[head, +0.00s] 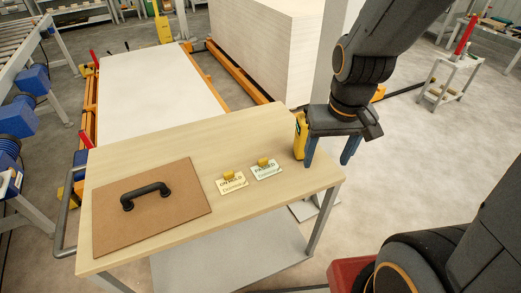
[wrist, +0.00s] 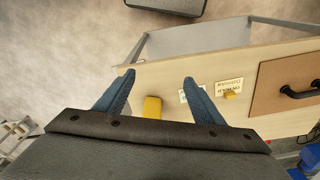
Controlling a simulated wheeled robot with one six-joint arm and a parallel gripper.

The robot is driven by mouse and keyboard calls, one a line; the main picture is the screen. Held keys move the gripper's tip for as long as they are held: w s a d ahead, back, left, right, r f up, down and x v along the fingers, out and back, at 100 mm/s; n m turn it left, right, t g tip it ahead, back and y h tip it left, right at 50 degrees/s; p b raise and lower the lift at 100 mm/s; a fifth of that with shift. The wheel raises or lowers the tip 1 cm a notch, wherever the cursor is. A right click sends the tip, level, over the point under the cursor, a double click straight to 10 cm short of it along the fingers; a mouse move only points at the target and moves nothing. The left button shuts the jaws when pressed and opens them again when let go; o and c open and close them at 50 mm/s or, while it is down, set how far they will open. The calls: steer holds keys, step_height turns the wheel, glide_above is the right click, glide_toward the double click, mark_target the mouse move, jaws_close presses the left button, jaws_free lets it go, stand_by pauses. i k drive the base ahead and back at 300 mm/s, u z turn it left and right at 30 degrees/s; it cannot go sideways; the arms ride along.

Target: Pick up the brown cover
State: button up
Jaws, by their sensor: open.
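The brown cover (head: 182,216) is a flat brown board lying on the left part of the wooden table top. A black bar handle (head: 146,195) stands up from its middle. The cover also shows at the right of the wrist view (wrist: 283,106), cut off by the frame edge. My gripper (head: 328,164) is at the table's right end, to the right of the cover and well apart from it. Its two blue fingers are spread with nothing between them, as the wrist view also shows (wrist: 158,78).
On the wooden table (head: 205,160) lie two small signs, "ON HOLD" (head: 232,184) and "PASSED" (head: 266,170), with yellow clips, between the cover and my gripper. A yellow object (head: 300,136) stands beside my gripper. A white panel (head: 160,85) and a tall white stack (head: 262,45) are behind.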

mark_target(126, 212)
steer(key=z, duration=0.05)
steer(key=k, duration=1.05)
steer(key=u, duration=0.8)
steer(key=i, duration=0.85)
steer(key=z, duration=1.1)
steer(key=k, duration=0.35)
steer(key=u, duration=1.15)
steer(key=i, duration=0.5)
steer(key=z, duration=0.05)
